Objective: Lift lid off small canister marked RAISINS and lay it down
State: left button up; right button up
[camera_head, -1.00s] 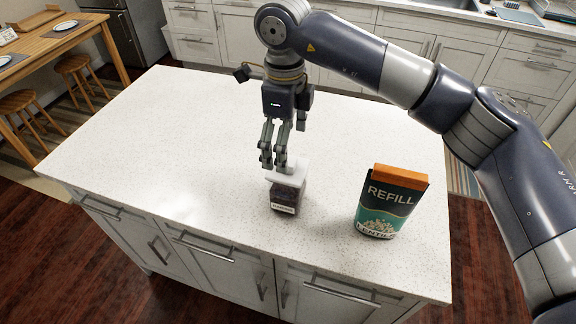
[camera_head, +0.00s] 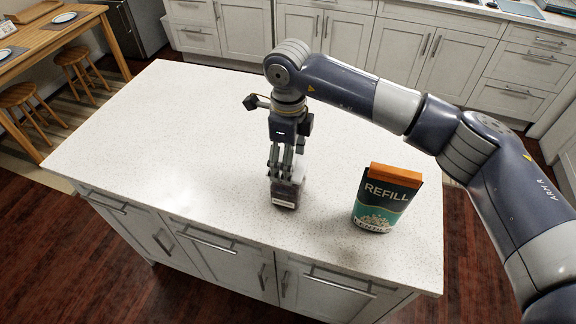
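A small dark canister (camera_head: 286,195) with a pale label low on its front stands upright on the white island counter. The label is too small to read. My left gripper is not in view.
A teal REFILL packet (camera_head: 387,200) with an orange top stands to the right of the canister. The white counter (camera_head: 170,140) is clear on the left and behind. Its front edge lies below the canister.

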jog(key=shift+c, duration=1.1)
jog(key=shift+r+b, duration=0.65)
notch_tip(320, 180, up, 2)
jog(key=shift+a+r+b, duration=0.1)
jog(key=shift+b, duration=0.65)
jog(key=s+a+r+b, duration=0.3)
jog(key=s+a+r, duration=0.2)
jog(key=s+a, duration=0.5)
jog(key=shift+s+a, duration=0.25)
jog(key=shift+a, duration=0.7)
